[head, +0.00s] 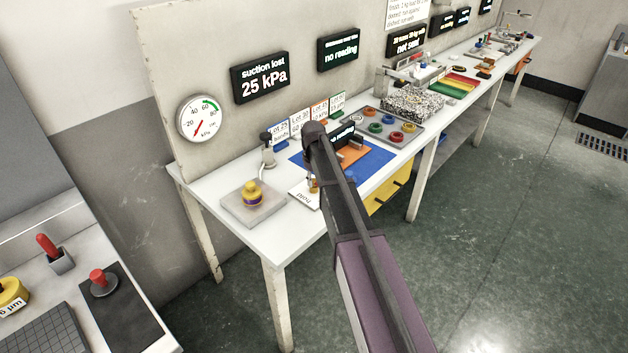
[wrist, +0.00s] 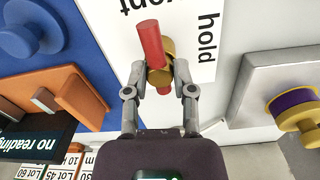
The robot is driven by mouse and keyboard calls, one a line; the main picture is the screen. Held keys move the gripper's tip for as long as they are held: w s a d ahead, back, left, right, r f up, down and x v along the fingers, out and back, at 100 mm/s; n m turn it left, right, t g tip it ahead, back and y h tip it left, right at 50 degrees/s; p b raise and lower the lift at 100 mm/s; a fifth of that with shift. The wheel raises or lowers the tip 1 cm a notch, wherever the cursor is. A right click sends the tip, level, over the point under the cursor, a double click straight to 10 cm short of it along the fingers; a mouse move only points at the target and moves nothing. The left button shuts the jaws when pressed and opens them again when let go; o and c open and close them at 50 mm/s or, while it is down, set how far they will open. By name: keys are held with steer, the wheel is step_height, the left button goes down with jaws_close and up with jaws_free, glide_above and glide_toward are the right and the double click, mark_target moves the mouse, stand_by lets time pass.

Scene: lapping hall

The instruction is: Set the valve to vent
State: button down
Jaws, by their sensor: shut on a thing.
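The valve has a brass-coloured hub (wrist: 166,76) and a red handle (wrist: 150,43), seen in the wrist view. It stands on a white card printed "hold" (wrist: 208,37) and a partly cut-off word ending in "ent" (wrist: 135,5). The handle's long end points up in the wrist view, slightly left, near the "ent" lettering. My gripper (wrist: 161,72) is shut on the valve, one finger on each side of the hub and handle. In the head view the card (head: 304,194) lies at the bench's front edge, and my arm hides much of the valve.
A metal plate (head: 240,208) with a yellow and purple knob (head: 252,192) is left of the card. A blue mat (head: 377,158) with an orange block lies to the right. The wall sign (head: 261,77) reads "suction lost 25 kPa", above right of a dial gauge (head: 201,118).

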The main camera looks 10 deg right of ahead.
steer(key=shift+s, duration=0.1)
steer(key=shift+c, duration=2.2)
jaws_free()
steer(key=shift+m, duration=0.5)
steer(key=m, duration=0.4)
steer(key=shift+m, duration=0.4)
steer(key=m, duration=0.3)
steer(key=shift+m, duration=0.4)
steer(key=shift+a+r, duration=0.1)
steer(key=shift+r, duration=0.05)
step_height(320, 180, up, 14)
steer(key=p, duration=1.4)
steer(key=s+n, duration=0.3)
steer(key=s, duration=2.4)
steer(key=shift+s+d+r+n+p, duration=0.15)
steer(key=shift+s+d+n+p, duration=0.1)
steer(key=shift+d+n+p, duration=0.15)
